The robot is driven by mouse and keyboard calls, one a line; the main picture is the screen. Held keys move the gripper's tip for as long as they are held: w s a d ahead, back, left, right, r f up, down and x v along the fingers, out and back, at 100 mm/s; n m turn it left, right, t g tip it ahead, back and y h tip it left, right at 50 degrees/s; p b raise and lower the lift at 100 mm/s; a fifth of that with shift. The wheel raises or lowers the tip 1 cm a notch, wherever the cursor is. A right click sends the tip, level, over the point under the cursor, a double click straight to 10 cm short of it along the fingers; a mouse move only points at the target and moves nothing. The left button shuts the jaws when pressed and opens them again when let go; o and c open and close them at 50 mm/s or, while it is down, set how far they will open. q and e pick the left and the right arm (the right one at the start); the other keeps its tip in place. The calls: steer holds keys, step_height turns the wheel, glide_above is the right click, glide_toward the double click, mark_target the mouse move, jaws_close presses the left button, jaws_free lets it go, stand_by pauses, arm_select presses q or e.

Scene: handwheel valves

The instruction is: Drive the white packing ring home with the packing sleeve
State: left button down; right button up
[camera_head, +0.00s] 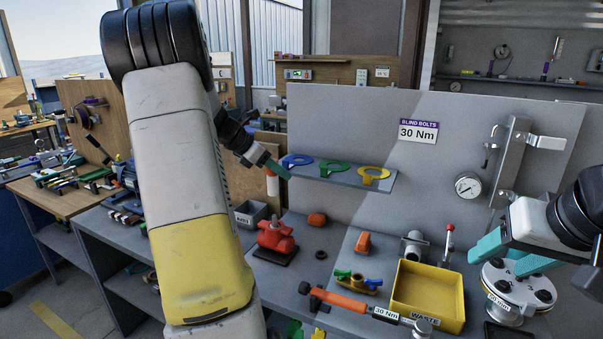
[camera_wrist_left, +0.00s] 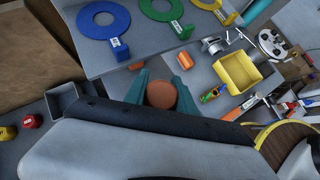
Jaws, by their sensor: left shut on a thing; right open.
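My left gripper (camera_head: 274,172) is shut on a short cylinder (camera_head: 272,184), orange above and pale below, held upright above the bench; it looks like the packing sleeve. In the left wrist view its round orange end (camera_wrist_left: 161,94) sits between the teal fingers. The red valve body (camera_head: 277,237) stands on a dark base below the held piece, with a gap between them. I cannot make out the white packing ring as a separate thing. My right gripper (camera_head: 511,255) is open and empty, above a round flanged fixture (camera_head: 508,287) marked 50 Nm.
A shelf (camera_head: 340,180) with blue, green and yellow tagged rings is close beside the left gripper. A grey bin (camera_head: 250,214) stands behind the valve. A yellow waste tray (camera_head: 428,293), an orange torque wrench (camera_head: 345,303) and small orange pieces (camera_head: 363,243) occupy the bench to the right.

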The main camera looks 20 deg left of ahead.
arm_select(q)
steer(key=shift+f, duration=0.1)
steer(key=shift+f, duration=2.8)
steer(key=shift+f, duration=0.15)
steer(key=shift+f, duration=2.9)
steer(key=shift+r, duration=0.2)
steer(key=shift+r, duration=1.4)
steer(key=shift+r, duration=2.5)
